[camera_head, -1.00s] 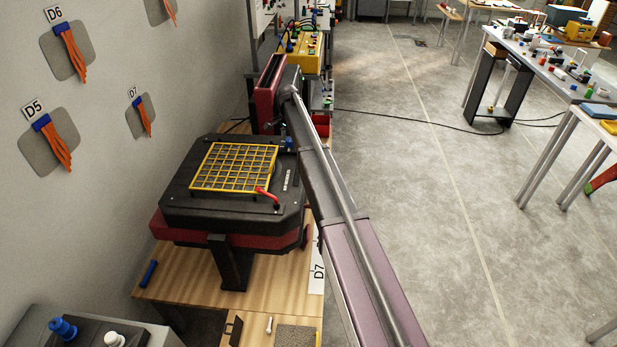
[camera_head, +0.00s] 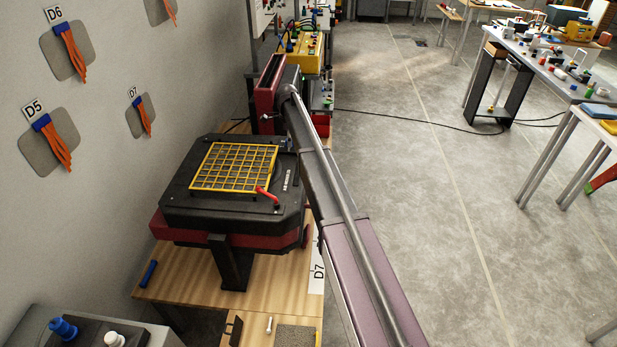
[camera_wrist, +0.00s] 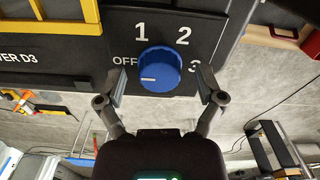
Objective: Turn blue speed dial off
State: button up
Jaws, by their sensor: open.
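The blue speed dial (camera_wrist: 160,70) is in the middle of the wrist view, on a dark panel marked OFF, 1, 2 and 3. Its white mark points left, a little below the OFF label (camera_wrist: 125,61). My gripper (camera_wrist: 161,88) is open, with one finger on each side of the dial; I cannot tell whether either finger touches it. In the head view, the black machine (camera_head: 232,211) with a yellow grid sits on the wooden bench. My arm passes along its right side, and the gripper is not clearly visible there.
A red handle (camera_head: 267,196) sits on the machine near the grid's corner. A yellow box (camera_head: 302,52) stands farther back. Open floor (camera_head: 430,200) lies right of my arm. The wall with hanging orange cables is at left.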

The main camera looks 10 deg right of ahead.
jog(key=shift+r+p, duration=7)
jog(key=shift+r, duration=0.1)
jog(key=s+f+n+b, duration=0.3)
jog(key=s+n, duration=0.4)
jog(key=s, duration=0.8)
jog(key=s+f+n+b, duration=0.3)
jog(key=s+n, duration=0.3)
jog(key=s, duration=1)
jog(key=shift+s+f+n+b, duration=0.15)
jog(key=shift+f+n+b, duration=0.15)
jog(key=shift+n, duration=0.1)
jog(key=shift+d, duration=0.1)
jog(key=s+n, duration=0.6)
jog(key=s, duration=0.8)
jog(key=shift+s, duration=0.1)
jog(key=c, duration=0.4)
